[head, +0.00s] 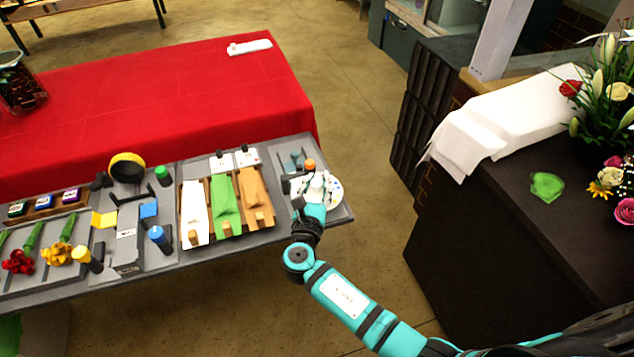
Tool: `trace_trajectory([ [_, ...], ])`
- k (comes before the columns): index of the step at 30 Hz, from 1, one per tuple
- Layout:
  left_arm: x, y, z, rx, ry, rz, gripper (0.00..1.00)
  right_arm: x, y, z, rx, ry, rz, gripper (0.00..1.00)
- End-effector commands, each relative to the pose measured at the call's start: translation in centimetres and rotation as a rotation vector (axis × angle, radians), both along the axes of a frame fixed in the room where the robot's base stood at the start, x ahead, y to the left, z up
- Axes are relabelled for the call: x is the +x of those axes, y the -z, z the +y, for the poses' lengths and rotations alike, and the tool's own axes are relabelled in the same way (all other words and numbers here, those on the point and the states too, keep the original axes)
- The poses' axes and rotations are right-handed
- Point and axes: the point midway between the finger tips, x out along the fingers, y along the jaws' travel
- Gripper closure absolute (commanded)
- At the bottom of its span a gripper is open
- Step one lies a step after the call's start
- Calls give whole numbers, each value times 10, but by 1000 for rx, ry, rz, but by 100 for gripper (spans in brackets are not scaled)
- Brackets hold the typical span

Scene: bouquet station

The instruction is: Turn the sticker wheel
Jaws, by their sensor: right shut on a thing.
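The sticker wheel (335,193) is a white disc with small coloured dots, at the right end of the grey work table in the head view. My right gripper (313,189) reaches over it from the front and is shut on its middle part. The gripper and wrist hide the wheel's centre and front-left side, so the exact grip point is hard to see. My left gripper is not in view.
An orange-capped item (309,165) stands just behind the wheel. A wooden rack (249,228) with white, green and tan sheets lies to the left. A red-covered table (170,95) is behind. A dark counter (500,225) with flowers stands at the right, across a floor gap.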

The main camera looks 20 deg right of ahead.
Motion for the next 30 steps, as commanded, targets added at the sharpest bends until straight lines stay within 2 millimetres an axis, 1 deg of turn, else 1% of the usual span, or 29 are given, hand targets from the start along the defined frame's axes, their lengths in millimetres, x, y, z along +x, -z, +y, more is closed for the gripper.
trace_trajectory([
  [1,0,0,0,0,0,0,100,-2,4,2,3,-2,8,100],
  [3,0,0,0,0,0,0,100,-2,4,2,3,-3,8,100],
  [4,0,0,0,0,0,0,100,-2,4,2,3,-3,8,75],
  [10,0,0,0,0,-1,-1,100,-1,3,1,1,-2,5,49],
  [17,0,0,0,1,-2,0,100,-1,1,1,1,-2,3,49],
  [20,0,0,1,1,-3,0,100,-4,2,3,1,-2,3,49],
  [23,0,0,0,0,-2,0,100,-15,2,8,2,-4,4,49],
  [26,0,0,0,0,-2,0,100,-33,2,17,3,-4,5,49],
  [30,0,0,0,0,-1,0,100,-61,2,30,4,-3,6,49],
])
